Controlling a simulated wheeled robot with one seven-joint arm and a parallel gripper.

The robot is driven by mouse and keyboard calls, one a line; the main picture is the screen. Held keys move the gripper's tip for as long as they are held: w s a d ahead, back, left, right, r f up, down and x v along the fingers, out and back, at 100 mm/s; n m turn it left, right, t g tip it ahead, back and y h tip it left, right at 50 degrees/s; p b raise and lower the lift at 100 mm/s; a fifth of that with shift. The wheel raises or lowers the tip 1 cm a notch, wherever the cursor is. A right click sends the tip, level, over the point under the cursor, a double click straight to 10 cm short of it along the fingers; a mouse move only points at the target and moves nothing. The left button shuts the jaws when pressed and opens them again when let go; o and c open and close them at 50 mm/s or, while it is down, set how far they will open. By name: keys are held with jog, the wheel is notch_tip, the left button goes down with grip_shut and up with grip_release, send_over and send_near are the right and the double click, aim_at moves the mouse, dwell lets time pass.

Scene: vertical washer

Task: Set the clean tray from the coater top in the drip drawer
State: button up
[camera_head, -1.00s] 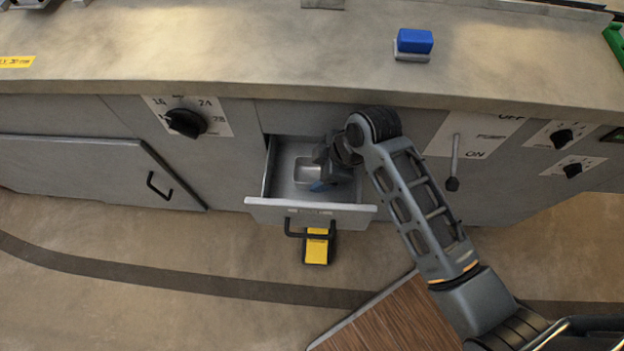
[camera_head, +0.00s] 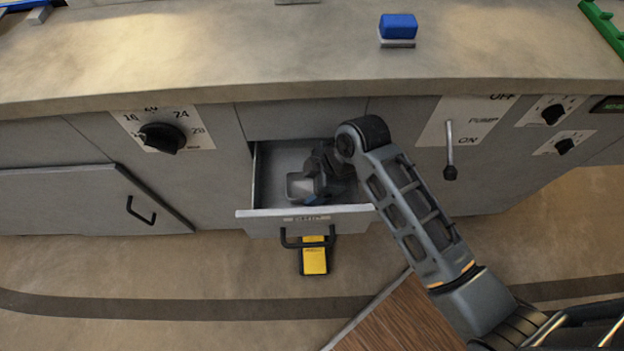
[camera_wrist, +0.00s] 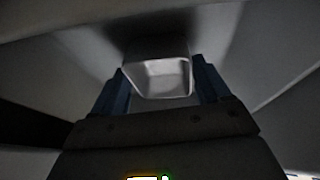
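The small pale grey tray (camera_head: 295,188) is inside the open drip drawer (camera_head: 262,213). In the wrist view the tray (camera_wrist: 160,78) sits between two blue fingers, one against each side wall, and its inside looks empty. My gripper (camera_head: 308,197) reaches down into the drawer from the right and is shut on the tray. Whether the tray rests fully on the drawer floor cannot be told. My gripper partly hides the right of the drawer's inside.
The coater top (camera_head: 290,60) overhangs the drawer. A blue block on a grey base (camera_head: 398,27) stands on it. A dial (camera_head: 162,137) is left of the drawer, a pump lever (camera_head: 449,150) right. A yellow pedal (camera_head: 314,260) lies below.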

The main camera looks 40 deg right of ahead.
jog(key=o, duration=0.4)
jog(key=shift+r, duration=0.15)
jog(key=p+v, duration=0.1)
jog(key=v, duration=1.1)
